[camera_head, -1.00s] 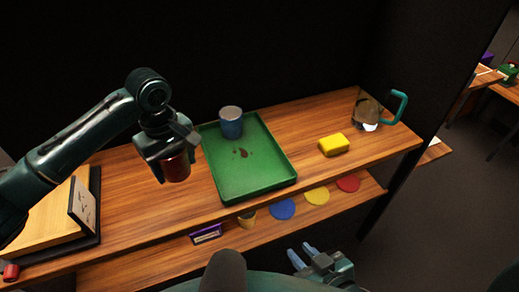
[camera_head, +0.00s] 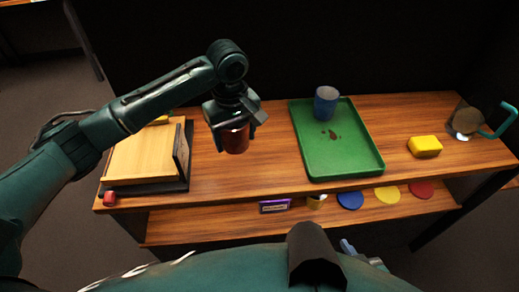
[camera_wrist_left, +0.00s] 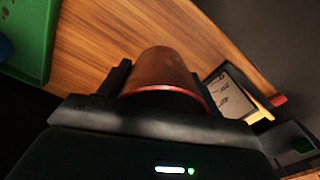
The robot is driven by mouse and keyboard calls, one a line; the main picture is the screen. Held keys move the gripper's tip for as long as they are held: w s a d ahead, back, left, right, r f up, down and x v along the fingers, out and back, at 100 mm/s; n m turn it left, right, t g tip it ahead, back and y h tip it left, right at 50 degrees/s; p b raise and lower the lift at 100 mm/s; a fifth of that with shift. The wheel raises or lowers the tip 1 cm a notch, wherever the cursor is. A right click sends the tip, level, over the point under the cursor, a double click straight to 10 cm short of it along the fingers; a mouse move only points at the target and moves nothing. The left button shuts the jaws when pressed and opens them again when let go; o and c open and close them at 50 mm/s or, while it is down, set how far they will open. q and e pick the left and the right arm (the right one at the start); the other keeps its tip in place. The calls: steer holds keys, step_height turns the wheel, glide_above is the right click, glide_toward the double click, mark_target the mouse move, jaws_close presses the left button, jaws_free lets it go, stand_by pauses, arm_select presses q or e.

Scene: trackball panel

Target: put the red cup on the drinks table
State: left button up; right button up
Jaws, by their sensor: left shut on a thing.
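My left gripper (camera_head: 234,128) is shut on the red cup (camera_head: 236,141). It holds the cup over the wooden counter, between the wooden board at left and the green tray at right. In the left wrist view the cup (camera_wrist_left: 160,75) sits between the dark fingers, with wood grain behind it. My right gripper (camera_head: 348,247) shows only as a fingertip at the bottom, mostly hidden by my body. I cannot tell which surface is the drinks table.
The counter (camera_head: 262,177) bears a green tray (camera_head: 350,165) with a blue cup (camera_head: 326,102), a yellow sponge (camera_head: 424,147), a glass jug (camera_head: 467,121) and a wooden board (camera_head: 145,155). A lower shelf (camera_head: 200,222) holds coloured discs. Open floor (camera_head: 45,80) lies at left.

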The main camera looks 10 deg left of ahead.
mark_target(238, 168)
arm_select(q)
step_height(238, 168, down, 8)
steer(key=shift+f+b, duration=0.25)
steer(key=shift+b, duration=0.1)
steer(key=shift+f, duration=0.2)
steer(key=shift+f, duration=0.1)
steer(key=o, duration=1)
steer(key=shift+o, duration=0.2)
step_height(238, 168, up, 12)
steer(key=shift+r+p, duration=0.1)
steer(key=shift+p, duration=0.35)
